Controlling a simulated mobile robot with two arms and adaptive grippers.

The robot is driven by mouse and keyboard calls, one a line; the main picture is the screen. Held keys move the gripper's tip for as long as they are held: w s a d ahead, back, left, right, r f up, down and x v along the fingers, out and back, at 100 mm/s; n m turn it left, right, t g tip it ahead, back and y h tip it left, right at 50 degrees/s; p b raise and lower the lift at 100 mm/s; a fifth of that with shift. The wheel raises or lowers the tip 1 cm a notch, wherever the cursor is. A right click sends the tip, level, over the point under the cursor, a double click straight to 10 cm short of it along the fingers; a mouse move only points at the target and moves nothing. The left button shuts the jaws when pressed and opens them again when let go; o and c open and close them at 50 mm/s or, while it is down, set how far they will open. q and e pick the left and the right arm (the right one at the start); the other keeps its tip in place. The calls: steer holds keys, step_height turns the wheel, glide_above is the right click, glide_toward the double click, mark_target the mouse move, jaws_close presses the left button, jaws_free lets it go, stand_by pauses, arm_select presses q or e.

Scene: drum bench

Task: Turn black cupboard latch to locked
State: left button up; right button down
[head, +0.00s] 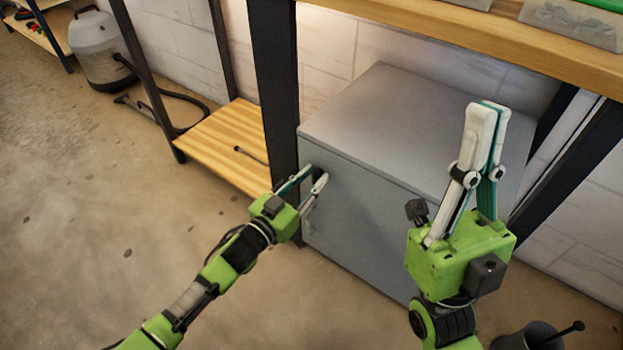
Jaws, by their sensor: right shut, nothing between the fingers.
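The grey cupboard (365,205) stands under the wooden bench, and its front faces left and toward me. My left gripper (315,174) is at the upper left part of that front, with its two fingertips apart. A small dark shape between the tips may be the black latch. It is mostly hidden, so its angle and whether the fingers touch it cannot be told. My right gripper (488,108) is shut and empty, pointing up in front of the cupboard's right side.
The wooden bench top (470,60) overhangs the cupboard. A dark bench leg (272,85) stands close to my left gripper. A low wooden shelf (222,145) and a grey canister with a hose (98,48) are at left. The floor at left is open.

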arm_select(q)
jaws_close()
